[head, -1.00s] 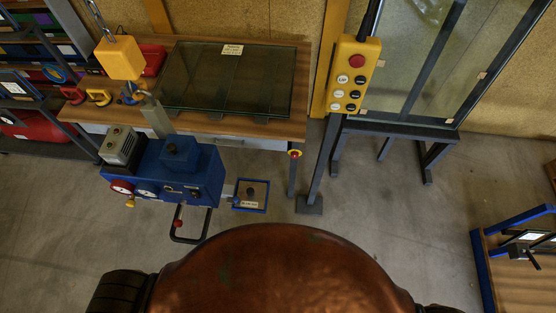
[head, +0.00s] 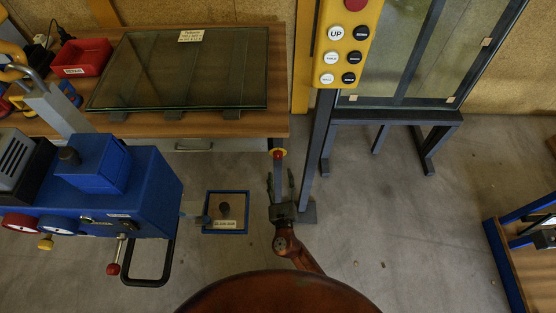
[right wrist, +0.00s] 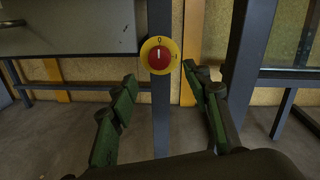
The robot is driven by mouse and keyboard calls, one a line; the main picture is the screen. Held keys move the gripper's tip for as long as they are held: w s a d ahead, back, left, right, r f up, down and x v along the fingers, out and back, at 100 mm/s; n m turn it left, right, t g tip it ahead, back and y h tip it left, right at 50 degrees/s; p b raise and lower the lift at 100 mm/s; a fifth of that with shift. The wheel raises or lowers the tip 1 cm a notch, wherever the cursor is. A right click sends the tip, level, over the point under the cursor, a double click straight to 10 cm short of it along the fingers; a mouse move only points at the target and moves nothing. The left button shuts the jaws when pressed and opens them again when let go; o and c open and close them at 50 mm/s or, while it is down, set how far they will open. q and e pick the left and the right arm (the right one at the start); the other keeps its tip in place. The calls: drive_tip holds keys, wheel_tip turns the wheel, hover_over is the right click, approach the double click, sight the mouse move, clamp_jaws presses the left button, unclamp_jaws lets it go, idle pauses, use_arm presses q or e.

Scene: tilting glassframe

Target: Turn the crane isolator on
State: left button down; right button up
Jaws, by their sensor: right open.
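The crane isolator (head: 278,154) is a red rotary knob on a round yellow plate, on the table's front leg in the head view. In the right wrist view the isolator (right wrist: 159,56) faces me, its white mark pointing straight up at the O, with another mark at the right of the plate. My right gripper (head: 281,184) is open and empty, just in front of and below the isolator. In the right wrist view its fingers (right wrist: 160,88) stand to either side below the knob and do not appear to touch it. My left gripper is not in view.
The yellow pendant (head: 345,45) hangs close to the right of the isolator. A dark upright post (head: 318,150) stands just right of my gripper. A glass pane (head: 185,75) lies on the wooden table. The blue lifting unit (head: 150,190) is at left, near a blue-framed floor box (head: 226,200).

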sight(278, 157)
drive_tip(key=w, duration=0.2)
drive_tip(key=w+b, duration=0.1)
drive_tip(key=w, duration=0.3)
drive_tip(key=shift+w+a+r+b, duration=0.1)
drive_tip(key=shift+w+a+b, duration=0.25)
drive_tip(key=shift+w+b, duration=0.05)
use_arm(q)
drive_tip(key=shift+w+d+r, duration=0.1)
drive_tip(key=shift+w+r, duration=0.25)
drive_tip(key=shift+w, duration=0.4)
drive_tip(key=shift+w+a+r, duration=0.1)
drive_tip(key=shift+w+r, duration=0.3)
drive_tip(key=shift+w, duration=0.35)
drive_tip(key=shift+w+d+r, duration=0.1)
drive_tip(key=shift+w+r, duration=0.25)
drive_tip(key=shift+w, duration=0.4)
use_arm(e)
drive_tip(key=shift+w, duration=0.4)
drive_tip(key=c, duration=1.2)
